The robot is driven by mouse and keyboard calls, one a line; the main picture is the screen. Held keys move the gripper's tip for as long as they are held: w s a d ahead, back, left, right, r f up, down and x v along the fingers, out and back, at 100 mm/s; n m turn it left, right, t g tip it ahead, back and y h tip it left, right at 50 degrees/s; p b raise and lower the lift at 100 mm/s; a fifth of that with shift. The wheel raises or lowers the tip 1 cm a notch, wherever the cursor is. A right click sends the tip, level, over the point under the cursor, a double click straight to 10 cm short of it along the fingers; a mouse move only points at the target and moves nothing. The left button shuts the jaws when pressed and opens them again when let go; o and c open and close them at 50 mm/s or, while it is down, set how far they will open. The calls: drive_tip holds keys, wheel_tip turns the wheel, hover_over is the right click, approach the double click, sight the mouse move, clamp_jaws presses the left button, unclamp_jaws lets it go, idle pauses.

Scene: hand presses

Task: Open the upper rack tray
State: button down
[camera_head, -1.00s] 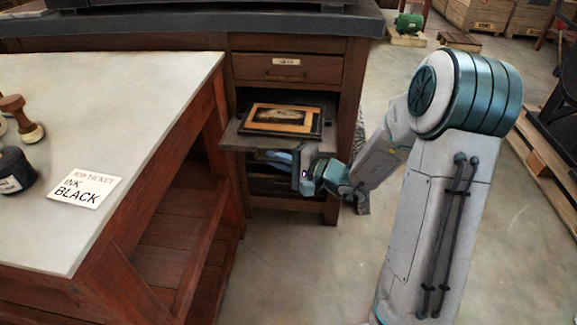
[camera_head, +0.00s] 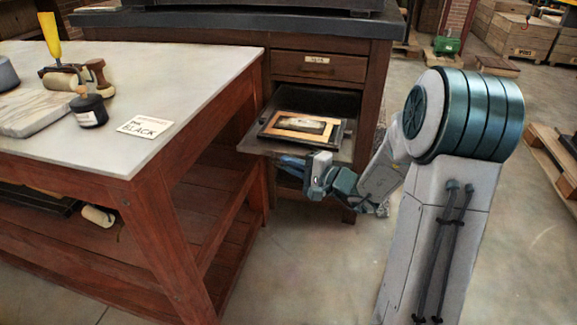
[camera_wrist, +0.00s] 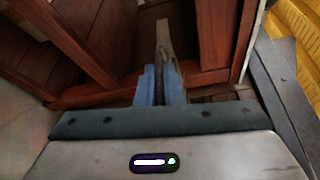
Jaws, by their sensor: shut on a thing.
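The upper rack tray (camera_head: 248,146) is a thin grey shelf sticking out of the dark wooden cabinet, below a closed drawer. A wooden-framed plate with a dark picture (camera_head: 300,126) lies on it. My gripper (camera_head: 291,162) is at the tray's front edge, its blue fingers reaching in at or just under that edge. In the wrist view, my gripper (camera_wrist: 159,75) has its two blue fingers closed on a narrow greyish strip (camera_wrist: 163,40), apparently part of the tray. The exact contact is hidden in the head view.
A red-brown workbench (camera_head: 150,190) with a pale top stands close at left, carrying an ink card (camera_head: 145,126), an ink jar (camera_head: 89,110) and a roller. The closed drawer (camera_head: 318,66) is above the tray. Floor is open in front of the cabinet, around my arm.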

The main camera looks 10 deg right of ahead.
drive_tip(key=c, duration=1.6)
unclamp_jaws()
drive_tip(key=shift+o, duration=0.2)
drive_tip(key=p+v, duration=0.3)
drive_tip(key=v, duration=1)
drive_tip(key=shift+s+d, duration=0.25)
drive_tip(key=shift+d, duration=0.1)
